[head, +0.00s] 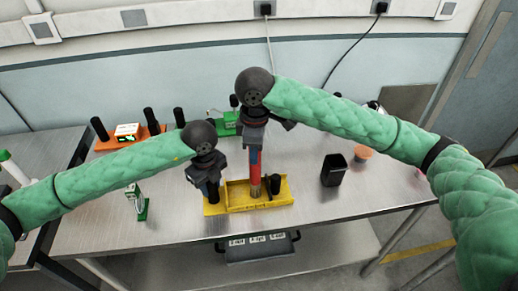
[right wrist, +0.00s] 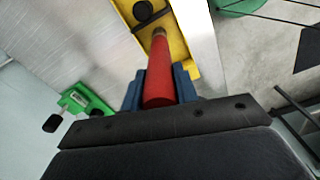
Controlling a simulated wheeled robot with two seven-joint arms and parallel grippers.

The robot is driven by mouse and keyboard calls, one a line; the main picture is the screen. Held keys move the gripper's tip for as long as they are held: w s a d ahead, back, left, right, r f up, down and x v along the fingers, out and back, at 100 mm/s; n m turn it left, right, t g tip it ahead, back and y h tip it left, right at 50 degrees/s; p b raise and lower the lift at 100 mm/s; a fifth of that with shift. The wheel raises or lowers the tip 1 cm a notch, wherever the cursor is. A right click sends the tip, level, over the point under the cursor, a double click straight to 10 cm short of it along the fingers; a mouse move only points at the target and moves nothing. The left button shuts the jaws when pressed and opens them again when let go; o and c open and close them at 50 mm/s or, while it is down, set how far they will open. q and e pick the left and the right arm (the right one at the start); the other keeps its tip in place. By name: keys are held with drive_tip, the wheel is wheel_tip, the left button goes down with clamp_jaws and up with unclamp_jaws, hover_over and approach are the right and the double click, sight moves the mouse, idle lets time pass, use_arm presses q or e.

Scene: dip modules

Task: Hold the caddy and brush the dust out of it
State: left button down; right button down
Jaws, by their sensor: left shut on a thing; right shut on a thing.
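The yellow caddy (head: 237,206) lies near the front edge of the metal table (head: 310,190), with a dark handle or post at each end. My left gripper (head: 211,195) is shut at the caddy's left end, on its dark post; the fingertips are partly hidden. My right gripper (head: 255,150) is shut on the brush (head: 255,172), which has a red handle and a pale bristle end pointing down into the caddy. In the right wrist view, the red brush handle (right wrist: 160,75) sits between the blue fingers (right wrist: 160,88), with the yellow caddy (right wrist: 178,45) beyond. Dust cannot be made out clearly.
A black cup (head: 333,171) stands right of the caddy, with an orange-topped container (head: 362,153) behind it. An orange base with black posts (head: 127,135) and a green device (head: 225,124) stand at the back. A green stand (head: 138,204) is at the left.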

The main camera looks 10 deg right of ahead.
drive_tip(key=shift+a, duration=0.35)
drive_tip(key=shift+a, duration=0.15)
drive_tip(key=a, duration=0.3)
drive_tip(key=shift+a, duration=0.35)
drive_tip(key=shift+a, duration=0.1)
